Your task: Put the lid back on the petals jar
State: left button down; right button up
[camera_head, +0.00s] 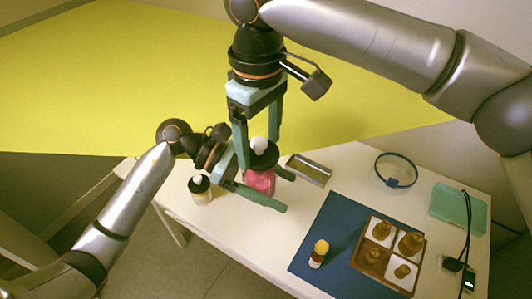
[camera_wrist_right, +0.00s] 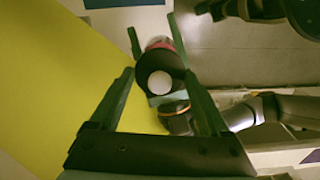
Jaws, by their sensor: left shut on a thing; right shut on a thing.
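The petals jar (camera_head: 260,183) shows pink petals in the head view. My left gripper (camera_head: 284,193) is shut around its sides and holds it up above the table's back edge. The lid (camera_head: 266,158) is a dark disc with a white knob (camera_head: 259,144). My right gripper (camera_head: 258,156) points down and is shut on the lid, directly over the jar. In the right wrist view, the lid (camera_wrist_right: 155,68) sits between my right fingertips and covers most of the jar (camera_wrist_right: 160,43). Whether lid and jar touch is hidden.
A black-and-white bottle (camera_head: 201,190) stands left on the white table (camera_head: 232,222). A metal tin (camera_head: 308,170), a round glass dish (camera_head: 396,174) and a teal tray (camera_head: 458,209) lie right. A blue mat (camera_head: 318,228) carries a yellow-capped bottle (camera_head: 319,254) and a wooden tray of brown bottles (camera_head: 390,273).

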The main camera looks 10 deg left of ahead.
jog(key=shift+f, duration=0.1)
jog(key=shift+f, duration=0.75)
jog(key=shift+f, duration=0.65)
dwell(0.3)
jog(key=o, duration=1.2)
jog(key=shift+c, duration=0.2)
notch_tip(320, 180, up, 12)
